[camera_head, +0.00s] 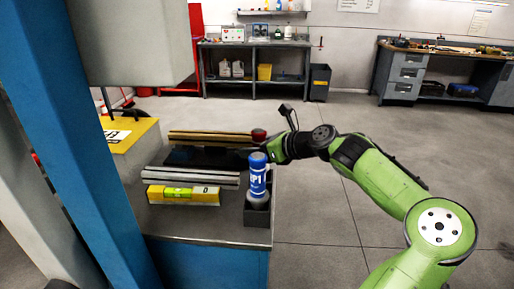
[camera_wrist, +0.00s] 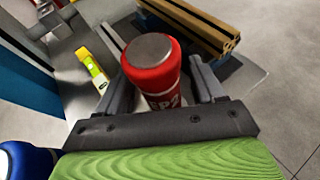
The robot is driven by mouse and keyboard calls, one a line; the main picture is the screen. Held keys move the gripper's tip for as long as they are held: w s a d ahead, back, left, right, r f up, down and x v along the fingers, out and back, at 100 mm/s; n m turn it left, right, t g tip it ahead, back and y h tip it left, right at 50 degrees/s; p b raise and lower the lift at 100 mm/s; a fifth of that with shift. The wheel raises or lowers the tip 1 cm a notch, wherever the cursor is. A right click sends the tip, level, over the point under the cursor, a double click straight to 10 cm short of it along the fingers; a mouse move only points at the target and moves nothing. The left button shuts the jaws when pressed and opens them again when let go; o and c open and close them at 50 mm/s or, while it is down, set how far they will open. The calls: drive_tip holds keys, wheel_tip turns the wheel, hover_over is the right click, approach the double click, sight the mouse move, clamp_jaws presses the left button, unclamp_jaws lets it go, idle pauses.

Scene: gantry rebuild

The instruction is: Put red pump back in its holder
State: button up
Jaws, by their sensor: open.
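The red pump (camera_wrist: 152,76), a red cylinder with a grey top and white lettering, stands between the two fingers of my gripper (camera_wrist: 152,58) in the wrist view. The fingers are open on either side of it. Its lower end is hidden by my gripper. In the head view only the red top of the pump (camera_head: 258,134) shows, behind my wrist. A blue pump (camera_head: 257,178) stands upright in a dark box-shaped holder (camera_head: 257,214) at the bench's front right corner. The blue pump (camera_wrist: 28,162) also shows at the wrist view's lower left. I cannot make out an empty holder.
Metal profiles (camera_head: 191,176) and a yellow spirit level (camera_head: 183,195) lie on the bench left of the blue pump. Brown profiles (camera_head: 210,137) lie farther back. A blue post (camera_head: 85,150) rises at the left.

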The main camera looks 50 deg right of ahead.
drive_tip(key=shift+r, duration=0.15)
drive_tip(key=r+p+v, duration=0.1)
drive_tip(key=p+v, duration=0.2)
drive_tip(key=v, duration=0.9)
drive_tip(key=shift+p, duration=0.4)
